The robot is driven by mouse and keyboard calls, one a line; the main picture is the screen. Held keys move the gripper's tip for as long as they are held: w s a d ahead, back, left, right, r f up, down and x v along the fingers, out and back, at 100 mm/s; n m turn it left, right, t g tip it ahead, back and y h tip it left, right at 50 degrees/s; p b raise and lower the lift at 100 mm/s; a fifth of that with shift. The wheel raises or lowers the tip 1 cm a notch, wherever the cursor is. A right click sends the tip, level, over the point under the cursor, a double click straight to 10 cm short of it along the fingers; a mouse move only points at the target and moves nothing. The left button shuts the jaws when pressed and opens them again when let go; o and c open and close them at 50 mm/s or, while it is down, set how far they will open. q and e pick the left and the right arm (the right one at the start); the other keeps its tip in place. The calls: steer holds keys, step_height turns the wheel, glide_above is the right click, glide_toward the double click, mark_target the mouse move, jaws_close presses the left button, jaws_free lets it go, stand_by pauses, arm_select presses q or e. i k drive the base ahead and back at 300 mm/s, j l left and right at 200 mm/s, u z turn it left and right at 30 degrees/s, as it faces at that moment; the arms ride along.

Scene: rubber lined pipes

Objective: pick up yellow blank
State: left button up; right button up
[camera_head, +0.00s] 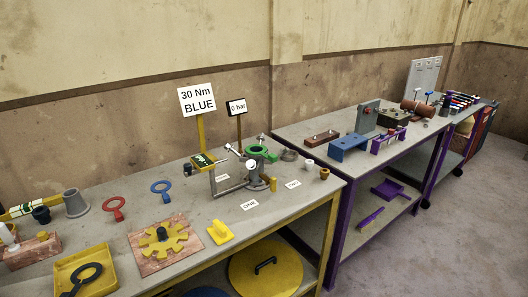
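Two yellow pieces could be the yellow blank, and I cannot tell which is meant. One is a small yellow plate with a raised tab (220,232), lying near the front edge of the near table (190,212). The other is a large round yellow disc (283,277) with a black handle on top, on the shelf under the table's right end; the table edge hides part of it. Neither of my grippers shows in the head view.
A yellow gear-like plate on a copper-coloured sheet (137,254), a yellow tray with a black ring (107,288), red (115,209) and blue (161,189) handled rings lie left. A clamp fixture (238,184) and signs stand behind. A purple-framed table (345,177) adjoins right.

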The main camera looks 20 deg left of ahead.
mark_target(164, 239)
steer(key=k+u, duration=0.2)
steer(key=u, duration=1.05)
